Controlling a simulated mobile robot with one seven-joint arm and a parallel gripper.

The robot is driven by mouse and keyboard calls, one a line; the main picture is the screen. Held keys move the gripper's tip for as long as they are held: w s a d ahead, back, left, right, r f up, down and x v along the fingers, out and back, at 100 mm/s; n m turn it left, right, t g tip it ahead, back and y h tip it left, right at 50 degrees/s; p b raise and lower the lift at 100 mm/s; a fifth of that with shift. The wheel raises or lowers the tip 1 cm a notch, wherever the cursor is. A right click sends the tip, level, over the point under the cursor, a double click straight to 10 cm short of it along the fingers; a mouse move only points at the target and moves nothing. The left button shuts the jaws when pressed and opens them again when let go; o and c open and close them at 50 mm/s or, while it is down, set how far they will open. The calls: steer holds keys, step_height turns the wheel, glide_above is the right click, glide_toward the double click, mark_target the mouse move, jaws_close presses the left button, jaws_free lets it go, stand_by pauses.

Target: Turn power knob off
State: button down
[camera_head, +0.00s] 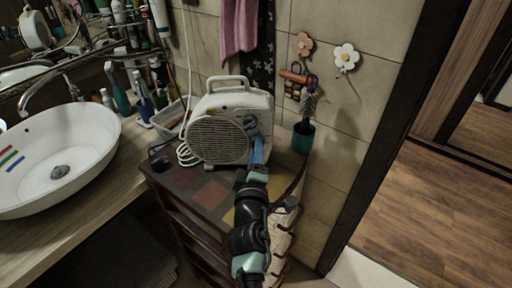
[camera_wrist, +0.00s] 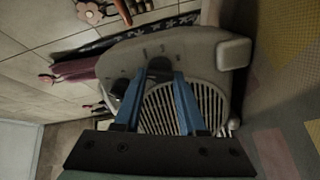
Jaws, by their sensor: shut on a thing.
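A beige fan heater (camera_head: 218,140) with a round front grille and a top handle stands on a small cabinet. It also shows in the wrist view (camera_wrist: 200,50), turned on its side. My gripper (camera_head: 258,142) reaches its right part, where the controls are. In the wrist view, my two blue fingers (camera_wrist: 162,74) close around a dark knob (camera_wrist: 159,64) on the control panel. A second dark knob (camera_wrist: 120,87) shows just left of the fingers. The knob's pointer and setting are too dark to read, and the labels are too small to tell which knob is power.
The cabinet top (camera_head: 200,190) has coloured squares. A teal cup (camera_head: 303,137) stands right of the heater against the tiled wall. A white basin (camera_head: 60,155) and several bottles are at left. A white cord (camera_head: 187,153) lies beside the heater. Open floor (camera_head: 430,210) is at right.

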steer(key=shift+n, duration=0.8)
steer(key=shift+c, duration=2.4)
jaws_free()
steer(key=shift+s, duration=0.1)
steer(key=s+p, duration=0.1)
steer(key=s, duration=1.1)
steer(key=shift+s+a+p, duration=0.3)
steer(key=shift+s+a, duration=0.05)
